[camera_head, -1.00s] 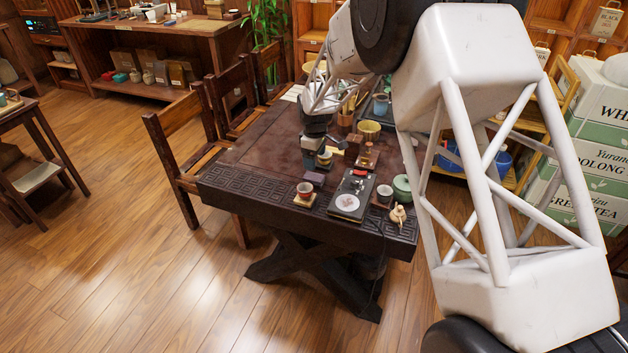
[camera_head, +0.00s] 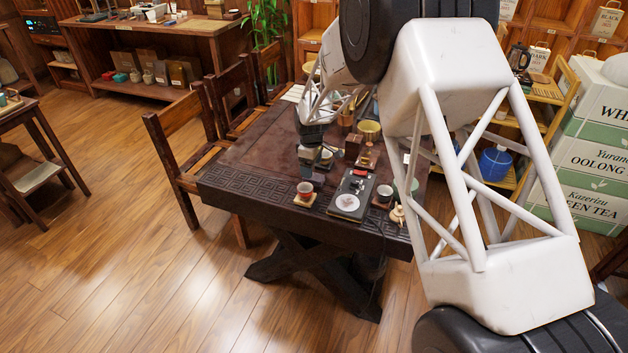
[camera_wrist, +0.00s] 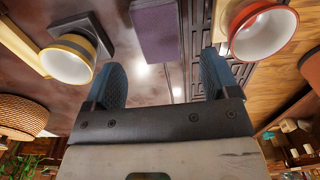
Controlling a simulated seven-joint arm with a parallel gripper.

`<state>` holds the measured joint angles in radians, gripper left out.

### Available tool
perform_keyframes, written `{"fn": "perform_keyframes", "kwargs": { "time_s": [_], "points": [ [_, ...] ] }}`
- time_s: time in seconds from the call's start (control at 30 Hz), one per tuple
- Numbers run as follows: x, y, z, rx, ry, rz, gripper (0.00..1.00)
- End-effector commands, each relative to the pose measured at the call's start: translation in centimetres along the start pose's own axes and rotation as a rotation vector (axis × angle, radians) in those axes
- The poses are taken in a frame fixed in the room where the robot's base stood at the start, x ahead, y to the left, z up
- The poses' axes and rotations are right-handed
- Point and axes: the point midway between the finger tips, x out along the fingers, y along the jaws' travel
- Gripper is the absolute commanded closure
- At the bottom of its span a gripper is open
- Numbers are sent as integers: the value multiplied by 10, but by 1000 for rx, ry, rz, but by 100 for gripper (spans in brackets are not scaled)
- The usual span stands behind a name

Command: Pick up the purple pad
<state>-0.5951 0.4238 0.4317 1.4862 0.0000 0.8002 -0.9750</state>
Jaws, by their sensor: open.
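The purple pad (camera_wrist: 156,30) is a flat, dull purple block at the top centre of the wrist view, lying on the dark table. In the head view it is a small dark purple block (camera_head: 318,180) near the table's front left, behind a red cup. My gripper (camera_wrist: 163,72) is open, with its two blue fingers apart and nothing visible between them. The pad lies beyond the fingertips, apart from them in the picture. In the head view my gripper (camera_head: 309,160) hangs over the table just behind the pad; its fingertips are hard to make out.
A red cup (camera_wrist: 262,30) stands right of the pad in the wrist view, and a yellow-rimmed cup (camera_wrist: 68,60) on a dark coaster stands left. The table's left part (camera_head: 250,150) is clear.

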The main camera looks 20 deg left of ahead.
Motion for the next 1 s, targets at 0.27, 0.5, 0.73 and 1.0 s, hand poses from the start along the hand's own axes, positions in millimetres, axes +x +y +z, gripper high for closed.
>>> {"fn": "perform_keyframes", "kwargs": {
  "time_s": [0.27, 0.5, 0.73, 1.0],
  "points": [
    [0, 0, 0, 0, 0, 0, 19],
    [17, 0, 2, 0, -1, -1, 19],
    [42, 0, 2, 0, 0, 0, 19],
    [52, 0, 2, 0, 0, 0, 19]
  ]
}}
